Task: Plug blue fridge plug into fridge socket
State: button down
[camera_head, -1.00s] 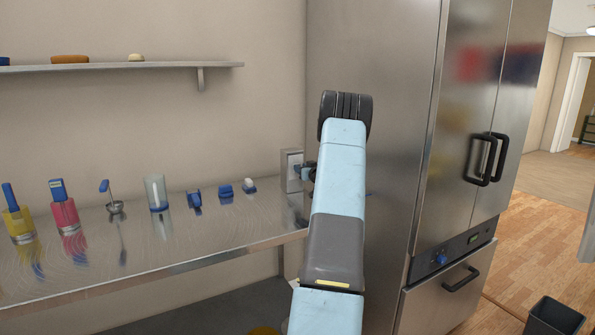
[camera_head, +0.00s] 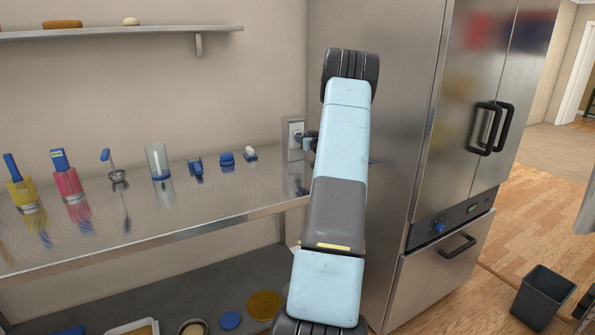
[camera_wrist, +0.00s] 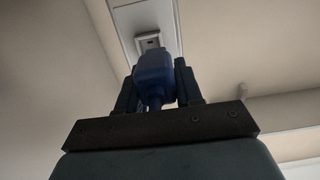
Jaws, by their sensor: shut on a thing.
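The blue fridge plug (camera_wrist: 153,75) is held between the two dark fingers of my gripper (camera_wrist: 156,84) in the wrist view. The pale fridge socket (camera_wrist: 149,42) sits in a metal strip just beyond the plug's far end, roughly in line with it. The plug overlaps the socket's near edge in this view, so I cannot tell whether they touch or are apart. In the head view the wall socket (camera_head: 296,131) is beside the fridge (camera_head: 385,130), and my gripper (camera_head: 309,141) is close to its right side. My arm hides most of the gripper there, and the plug is not clear.
A steel counter (camera_head: 110,248) runs along the wall, with a yellow bottle (camera_head: 22,193), a red bottle (camera_head: 68,184), a glass (camera_head: 157,160) and small blue items on it. A wall shelf (camera_head: 140,33) is above. A dark bin (camera_head: 543,297) stands on the floor at right.

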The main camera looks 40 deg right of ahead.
send_over(300, 194)
jog(key=shift+s+a+f, duration=0.1)
jog(key=shift+f, duration=0.25)
jog(key=shift+f, duration=0.1)
jog(key=shift+f, duration=4.7)
jog(key=shift+f, duration=0.15)
jog(key=c, duration=0.7)
grip_release()
jog(key=shift+c, duration=0.2)
